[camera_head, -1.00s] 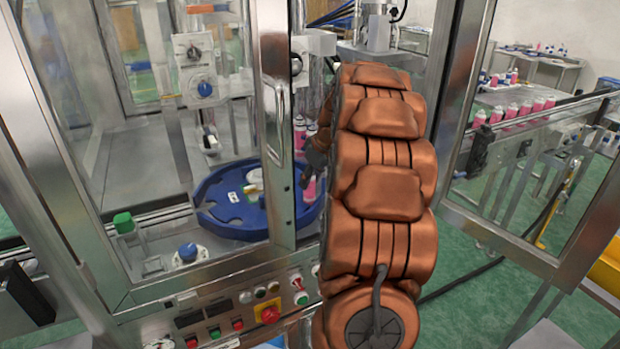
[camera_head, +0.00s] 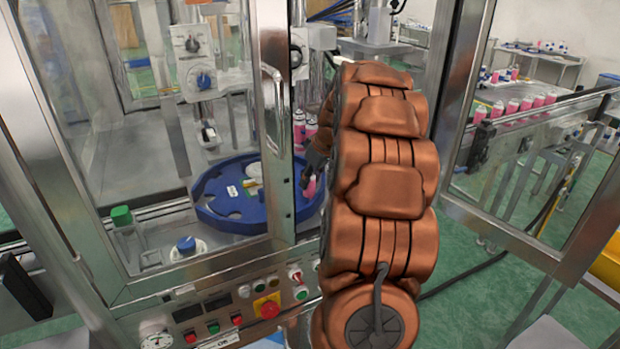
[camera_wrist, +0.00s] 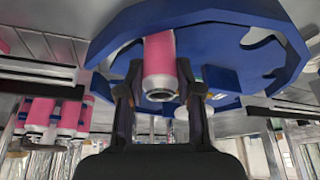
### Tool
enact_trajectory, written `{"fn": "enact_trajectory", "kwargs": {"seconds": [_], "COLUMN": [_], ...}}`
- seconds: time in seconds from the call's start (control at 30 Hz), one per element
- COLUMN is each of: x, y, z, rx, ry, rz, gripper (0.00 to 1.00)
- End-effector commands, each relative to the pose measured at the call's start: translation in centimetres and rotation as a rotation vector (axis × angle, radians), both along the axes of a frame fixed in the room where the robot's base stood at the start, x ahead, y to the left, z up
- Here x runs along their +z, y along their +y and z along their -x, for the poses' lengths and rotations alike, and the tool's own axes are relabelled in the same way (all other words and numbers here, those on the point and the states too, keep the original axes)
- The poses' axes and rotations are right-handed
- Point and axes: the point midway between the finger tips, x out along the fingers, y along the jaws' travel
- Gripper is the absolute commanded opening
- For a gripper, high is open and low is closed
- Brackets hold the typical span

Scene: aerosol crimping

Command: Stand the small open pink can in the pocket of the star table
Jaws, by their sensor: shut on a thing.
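The small pink can (camera_head: 310,187) is in my gripper (camera_head: 312,170), at the right side of the blue star table (camera_head: 222,215). In the wrist view the pink can (camera_wrist: 160,55) sits between the two dark fingers of my gripper (camera_wrist: 160,88), with its open mouth facing the camera. There the can overlaps the edge of the blue star table (camera_wrist: 215,22), whose rim has curved pockets. I cannot tell whether the can touches the table or is inside a pocket. My copper-coloured arm hides part of the table's right side.
Other pink cans with white tops (camera_head: 299,128) stand behind my gripper; several show at left in the wrist view (camera_wrist: 40,112). The metal door frame (camera_head: 274,120) stands close left of my arm. A conveyor with pink cans (camera_head: 512,108) runs at right.

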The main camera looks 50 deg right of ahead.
Motion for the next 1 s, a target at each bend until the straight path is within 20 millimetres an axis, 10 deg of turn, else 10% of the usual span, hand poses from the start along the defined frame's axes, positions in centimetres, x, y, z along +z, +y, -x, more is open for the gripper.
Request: {"fn": "enact_trajectory", "kwargs": {"seconds": [0.97, 1.0], "x": [-1.1, -1.1], "y": [0.0, 0.0], "z": [0.0, 0.0], "rx": [0.001, 0.001], "ry": [0.003, 0.003], "rz": [-0.002, -0.002], "gripper": [0.11, 0.38]}}
